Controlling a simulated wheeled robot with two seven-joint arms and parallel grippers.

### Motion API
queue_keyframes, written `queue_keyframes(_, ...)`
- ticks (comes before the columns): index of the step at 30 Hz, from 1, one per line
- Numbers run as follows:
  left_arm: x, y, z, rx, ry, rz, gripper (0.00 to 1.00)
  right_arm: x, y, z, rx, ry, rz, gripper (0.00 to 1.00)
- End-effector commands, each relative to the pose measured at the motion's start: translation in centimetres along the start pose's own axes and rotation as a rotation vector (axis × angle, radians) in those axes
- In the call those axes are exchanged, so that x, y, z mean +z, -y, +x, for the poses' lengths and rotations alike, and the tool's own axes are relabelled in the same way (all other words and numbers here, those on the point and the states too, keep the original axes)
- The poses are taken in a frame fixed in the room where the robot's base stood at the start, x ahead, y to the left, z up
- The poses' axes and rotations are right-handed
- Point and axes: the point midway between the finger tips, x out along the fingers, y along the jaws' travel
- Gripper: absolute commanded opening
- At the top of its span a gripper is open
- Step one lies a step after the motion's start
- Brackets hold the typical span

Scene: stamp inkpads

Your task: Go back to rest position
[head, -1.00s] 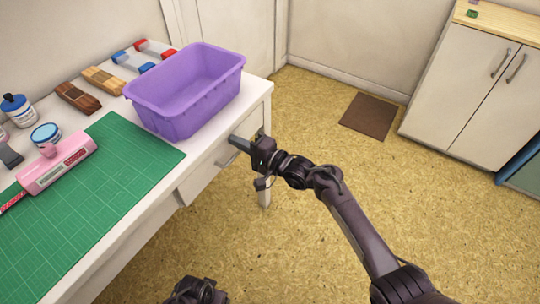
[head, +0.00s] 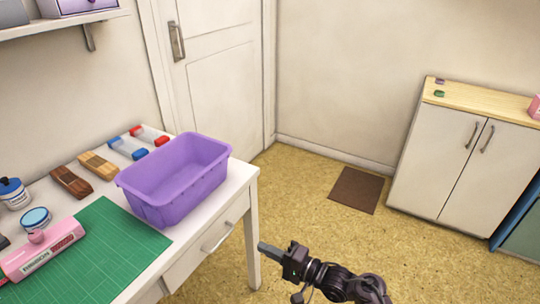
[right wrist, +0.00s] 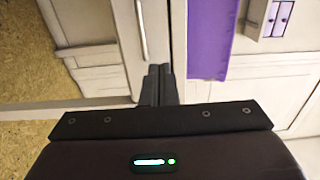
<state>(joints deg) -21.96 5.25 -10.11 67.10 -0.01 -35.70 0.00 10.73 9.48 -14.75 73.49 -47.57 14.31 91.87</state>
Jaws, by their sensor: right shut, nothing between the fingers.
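My right gripper (head: 266,249) is to the right of the white table, out past its drawer front, over the floor. Its fingers are shut with nothing between them. The closed fingers also show in the right wrist view (right wrist: 158,84). My left gripper is not in view. A small purple pad (head: 439,80) and a small green pad (head: 439,94) lie on top of the wooden-topped cabinet (head: 480,102) at the far right.
The white table (head: 236,190) holds a purple bin (head: 170,200), a green cutting mat (head: 120,245), a pink tape dispenser (head: 45,252), brushes and jars. A brown floor mat (head: 357,190) lies by the wall. Open floor lies between table and cabinet.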

Motion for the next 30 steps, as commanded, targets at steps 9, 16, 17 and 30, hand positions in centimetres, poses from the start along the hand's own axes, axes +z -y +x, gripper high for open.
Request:
queue_keyframes(9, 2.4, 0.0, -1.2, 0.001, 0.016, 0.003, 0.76, 0.0, -10.1, -4.6, 0.276, -0.154, -0.167, 0.00)
queue_keyframes(16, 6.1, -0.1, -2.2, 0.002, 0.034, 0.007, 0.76, 5.0, -23.4, -15.2, 0.741, -0.153, -0.394, 0.00)
queue_keyframes(17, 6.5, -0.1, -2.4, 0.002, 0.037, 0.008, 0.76, 6.0, -24.8, -16.8, 0.798, -0.135, -0.418, 0.00)
queue_keyframes(30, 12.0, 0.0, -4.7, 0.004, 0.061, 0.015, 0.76, 23.3, -34.4, -39.1, 1.406, 0.378, -0.627, 0.00)
